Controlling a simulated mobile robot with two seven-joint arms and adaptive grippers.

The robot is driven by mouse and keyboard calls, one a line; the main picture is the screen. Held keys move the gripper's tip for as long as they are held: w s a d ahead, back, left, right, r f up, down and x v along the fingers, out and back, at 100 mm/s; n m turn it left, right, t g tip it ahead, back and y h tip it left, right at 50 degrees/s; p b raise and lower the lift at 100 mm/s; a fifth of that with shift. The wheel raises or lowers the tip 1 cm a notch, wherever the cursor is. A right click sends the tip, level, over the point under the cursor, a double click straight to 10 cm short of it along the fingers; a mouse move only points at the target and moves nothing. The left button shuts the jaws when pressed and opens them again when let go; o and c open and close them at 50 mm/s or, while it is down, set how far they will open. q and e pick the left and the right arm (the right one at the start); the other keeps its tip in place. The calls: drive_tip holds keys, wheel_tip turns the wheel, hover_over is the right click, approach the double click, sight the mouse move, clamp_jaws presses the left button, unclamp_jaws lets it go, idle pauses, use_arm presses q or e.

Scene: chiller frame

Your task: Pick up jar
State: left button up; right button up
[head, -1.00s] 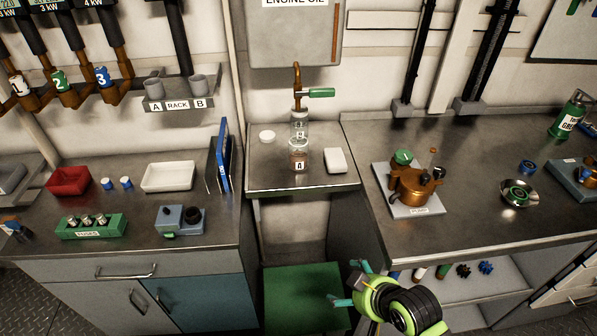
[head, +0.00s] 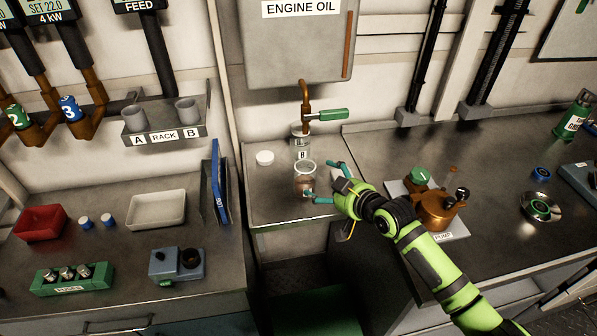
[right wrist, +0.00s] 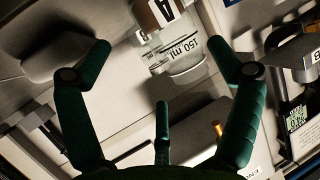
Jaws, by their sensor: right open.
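A clear glass jar (head: 305,168) with brownish contents stands on the small middle counter, in front of a second jar marked B (head: 301,148) under the tap. My right gripper (head: 324,182) is open at the right side of the front jar, its fingers pointing at it. In the right wrist view the jar with the A label and "150 mL" mark (right wrist: 172,54) shows upside down beyond the spread fingers (right wrist: 172,50). I cannot tell whether a finger touches it. My left gripper is not in view.
The tap with a green handle (head: 325,115) hangs over jar B. A white round lid (head: 264,157) lies to the left. A blue binder (head: 219,180) stands at the left counter's edge. The copper pump (head: 436,208) is right of my arm.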

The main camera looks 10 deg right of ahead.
sight(313, 179)
drive_tip(key=shift+p+x, duration=0.45)
drive_tip(key=shift+x, duration=2.45)
drive_tip(key=shift+s+a, duration=0.1)
drive_tip(key=c, duration=1.1)
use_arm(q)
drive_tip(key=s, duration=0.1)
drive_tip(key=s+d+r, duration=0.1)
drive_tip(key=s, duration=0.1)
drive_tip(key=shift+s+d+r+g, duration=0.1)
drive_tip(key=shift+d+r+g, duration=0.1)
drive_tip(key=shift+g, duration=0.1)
